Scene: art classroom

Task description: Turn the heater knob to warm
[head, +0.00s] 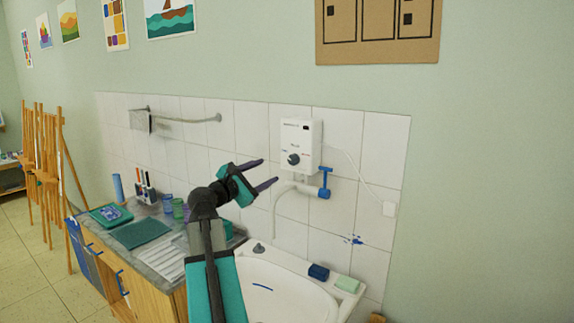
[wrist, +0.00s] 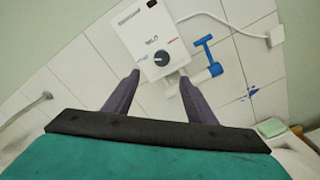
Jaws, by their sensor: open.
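The white water heater (head: 300,141) is fixed to the tiled wall above the sink. Its dark round knob (head: 293,159) is on the lower front, with small blue and red marks to either side. In the wrist view the knob (wrist: 161,59) is ahead, a little beyond and between the fingertips, and its pointer setting is too small to tell. My gripper (head: 269,172) is open and empty, to the left of and below the heater in the head view. It also shows in the wrist view (wrist: 159,76), with its two fingers apart and not on the knob.
A blue tap handle (head: 325,184) and pipe hang just below the heater. The sink (head: 275,291) has a blue sponge (head: 318,272) and a green soap (head: 347,284) on its rim. Cups and a drainboard are at left. A cable runs right to a wall box (head: 389,209).

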